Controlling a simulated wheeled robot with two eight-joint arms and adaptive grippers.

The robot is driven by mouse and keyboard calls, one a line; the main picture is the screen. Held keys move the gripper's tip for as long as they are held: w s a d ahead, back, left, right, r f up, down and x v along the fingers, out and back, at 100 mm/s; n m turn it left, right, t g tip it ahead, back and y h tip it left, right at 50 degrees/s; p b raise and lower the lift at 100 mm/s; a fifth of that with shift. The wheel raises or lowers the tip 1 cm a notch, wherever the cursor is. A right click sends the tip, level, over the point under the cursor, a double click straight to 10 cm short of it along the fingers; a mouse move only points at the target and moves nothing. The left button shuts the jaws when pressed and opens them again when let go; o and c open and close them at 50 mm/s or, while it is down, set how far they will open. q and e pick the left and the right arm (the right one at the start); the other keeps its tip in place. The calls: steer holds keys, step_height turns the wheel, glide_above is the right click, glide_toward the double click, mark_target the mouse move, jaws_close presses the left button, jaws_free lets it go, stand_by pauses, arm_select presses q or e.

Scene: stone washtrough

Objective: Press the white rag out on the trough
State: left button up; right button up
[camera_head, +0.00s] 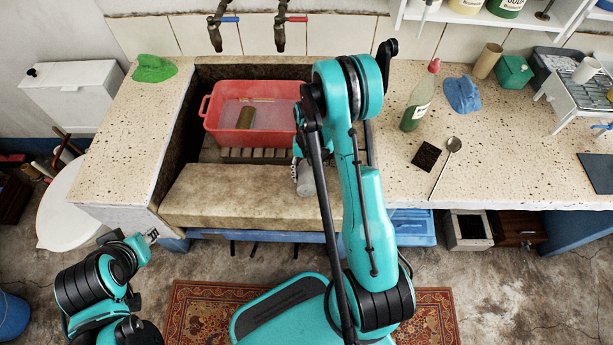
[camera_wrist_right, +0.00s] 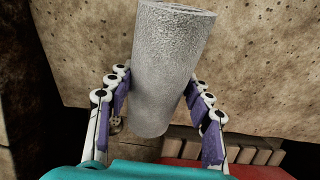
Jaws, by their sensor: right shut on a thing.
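The white rag is a rolled, greyish-white cylinder with a rough cloth surface, large in the right wrist view (camera_wrist_right: 172,70). My right gripper (camera_wrist_right: 160,105) has its fingers on both sides of it and is shut on it. In the head view the rag (camera_head: 305,180) shows partly behind my right arm, over the inner edge of the trough's broad front ledge (camera_head: 235,198). I cannot tell whether it touches the stone. My left gripper (camera_head: 152,236) hangs low at the left, off the trough and empty; its finger opening is too small to judge.
A red basin (camera_head: 222,140) with water and a brownish-green block (camera_head: 245,117) stands on slats in the trough. Two taps hang above. The front ledge's left part is clear.

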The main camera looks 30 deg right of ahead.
mark_target(307, 169)
steer(key=shift+w+d+p+v, duration=0.1)
steer(key=shift+p+v, duration=0.45)
steer(key=shift+v, duration=0.6)
steer(key=shift+w+d+p+v, duration=0.15)
steer(key=shift+p+v, duration=0.45)
steer(key=shift+v, duration=0.55)
steer(key=shift+w+d+p+v, duration=0.1)
steer(key=shift+p+v, duration=0.45)
steer(key=shift+v, duration=0.6)
steer(key=shift+c, duration=1.4)
steer(key=shift+a+f, duration=0.1)
steer(key=shift+f, duration=0.05)
